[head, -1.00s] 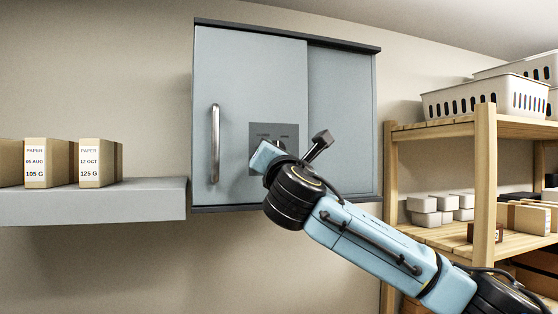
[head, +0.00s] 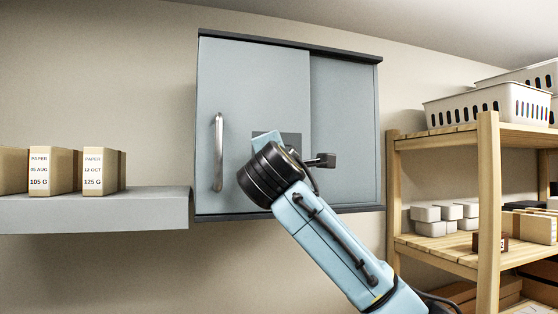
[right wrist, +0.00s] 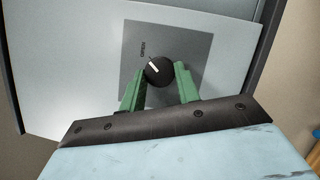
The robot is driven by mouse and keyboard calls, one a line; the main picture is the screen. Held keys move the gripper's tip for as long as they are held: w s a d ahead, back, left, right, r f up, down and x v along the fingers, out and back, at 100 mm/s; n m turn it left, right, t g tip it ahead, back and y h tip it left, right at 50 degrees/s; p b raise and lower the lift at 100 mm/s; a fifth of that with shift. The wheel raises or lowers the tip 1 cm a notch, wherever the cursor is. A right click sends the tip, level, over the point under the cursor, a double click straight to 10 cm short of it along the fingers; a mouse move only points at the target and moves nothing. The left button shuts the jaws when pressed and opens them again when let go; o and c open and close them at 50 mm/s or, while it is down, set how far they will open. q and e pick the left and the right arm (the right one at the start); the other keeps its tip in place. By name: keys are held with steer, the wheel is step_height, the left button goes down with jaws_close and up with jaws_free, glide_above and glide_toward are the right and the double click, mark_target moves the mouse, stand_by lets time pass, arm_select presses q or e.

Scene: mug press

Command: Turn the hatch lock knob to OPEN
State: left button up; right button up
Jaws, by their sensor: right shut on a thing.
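The hatch lock knob (right wrist: 158,72) is round and black with a white pointer line. It sits on a grey plate (right wrist: 190,40) on the hatch; the plate also shows in the head view (head: 291,138), partly covered by my arm. The word OPEN is on the plate, up and left of the knob in the right wrist view. The pointer line is angled up-left, roughly toward that word. My right gripper (right wrist: 159,75) has its green fingers either side of the knob, shut on it. In the head view my wrist hides the knob and fingertips. My left gripper is not in view.
The hatch is the left door of a grey-blue wall cabinet (head: 345,120), with a vertical handle (head: 218,152) left of my wrist. A grey shelf (head: 95,210) with paper boxes is at left. A wooden rack (head: 487,200) with baskets and boxes stands at right.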

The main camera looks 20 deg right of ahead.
stand_by(0.5)
steer(key=o, duration=1)
steer(key=shift+s, duration=0.1)
steer(key=b+v, duration=0.4)
steer(key=v, duration=0.9)
steer(key=shift+s+a+r+b, duration=0.1)
steer(key=shift+b, duration=0.3)
